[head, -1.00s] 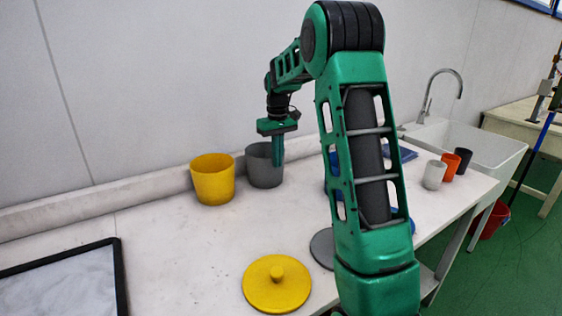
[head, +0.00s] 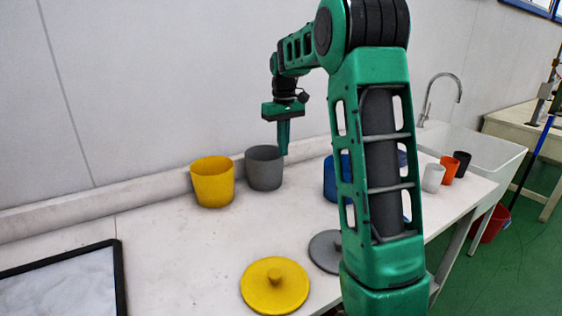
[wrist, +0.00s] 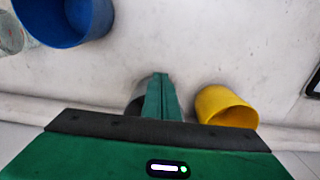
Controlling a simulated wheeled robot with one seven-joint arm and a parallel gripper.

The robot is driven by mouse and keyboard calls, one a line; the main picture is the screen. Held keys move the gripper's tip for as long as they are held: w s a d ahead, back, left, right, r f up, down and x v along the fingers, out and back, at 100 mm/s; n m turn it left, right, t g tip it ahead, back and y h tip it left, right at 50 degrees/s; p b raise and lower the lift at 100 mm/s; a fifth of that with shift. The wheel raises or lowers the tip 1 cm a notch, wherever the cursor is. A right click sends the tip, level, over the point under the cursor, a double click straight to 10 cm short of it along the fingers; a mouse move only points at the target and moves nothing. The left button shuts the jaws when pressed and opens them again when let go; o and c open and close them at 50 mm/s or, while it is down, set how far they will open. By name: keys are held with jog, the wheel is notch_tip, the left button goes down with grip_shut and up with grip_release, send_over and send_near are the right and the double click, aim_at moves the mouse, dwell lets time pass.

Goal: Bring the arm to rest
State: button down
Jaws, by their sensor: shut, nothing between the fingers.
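My gripper (head: 284,150) is shut and empty, pointing down in the air at the right edge of the grey pot in the head view. Its green fingers also show shut in the wrist view (wrist: 161,92). The grey pot (head: 264,170) stands upright and open on the worktop against the wall; in the wrist view it is mostly hidden behind my fingers. The yellow pot (head: 212,183) stands open just left of it. It also shows in the wrist view (wrist: 226,106). A blue pot (head: 330,180) is partly hidden behind my arm; it shows in the wrist view (wrist: 62,22).
A yellow lid (head: 275,290) and a grey lid (head: 324,252) lie on the worktop (head: 170,270). A black-framed tray (head: 60,285) is at left. White (head: 433,178), orange (head: 450,166) and dark (head: 462,162) cups stand near the sink (head: 480,150). The middle of the worktop is clear.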

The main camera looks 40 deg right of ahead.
jog(key=shift+r, duration=1.5)
jog(key=shift+s, duration=0.1)
